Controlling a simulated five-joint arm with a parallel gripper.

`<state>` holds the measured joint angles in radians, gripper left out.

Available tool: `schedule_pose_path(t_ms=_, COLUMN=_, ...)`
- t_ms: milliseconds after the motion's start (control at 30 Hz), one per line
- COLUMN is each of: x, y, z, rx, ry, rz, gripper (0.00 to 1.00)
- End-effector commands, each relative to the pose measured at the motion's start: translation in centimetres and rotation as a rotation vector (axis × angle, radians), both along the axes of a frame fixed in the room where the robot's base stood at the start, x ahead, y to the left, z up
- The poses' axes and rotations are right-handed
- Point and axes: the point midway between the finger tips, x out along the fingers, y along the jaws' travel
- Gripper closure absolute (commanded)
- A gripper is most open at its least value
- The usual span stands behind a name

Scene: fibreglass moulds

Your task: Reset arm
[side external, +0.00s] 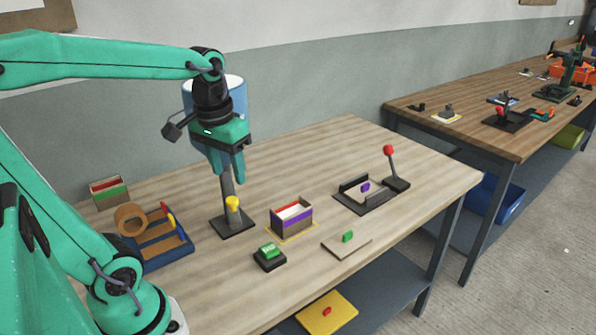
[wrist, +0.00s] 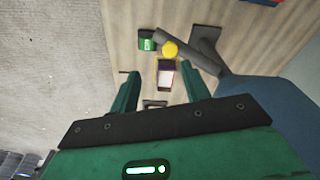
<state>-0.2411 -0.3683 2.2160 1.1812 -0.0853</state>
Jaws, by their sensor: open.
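My gripper (side external: 232,172) is open and points down above the table, with nothing between its fingers. The blue container (wrist: 265,105) fills the right of the wrist view.
A purple-banded box (side external: 291,218), a green button block (side external: 268,257), a red-knobbed lever (side external: 388,150) and a board with a green piece (side external: 347,237) stand on the table (side external: 300,150). A blue compartment tray (side external: 185,250) is at left, near my arm. The back middle is clear.

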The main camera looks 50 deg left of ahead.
Motion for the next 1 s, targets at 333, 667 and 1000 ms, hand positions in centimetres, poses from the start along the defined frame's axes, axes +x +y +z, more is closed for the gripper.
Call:
schedule_pose_path(t_ms=333, x=-2.0, y=-4.4, z=0.0, rx=0.052, ry=-0.243, rz=-0.212, gripper=0.53)
schedule_pose_path(t_ms=667, x=-3.0, y=-6.2, z=-0.3, rx=0.071, ry=-0.371, rz=-0.317, gripper=0.53)
schedule_pose_path(t_ms=1000, x=-3.1, y=-6.3, z=-0.4, rx=0.071, ry=-0.375, rz=-0.321, gripper=0.53)
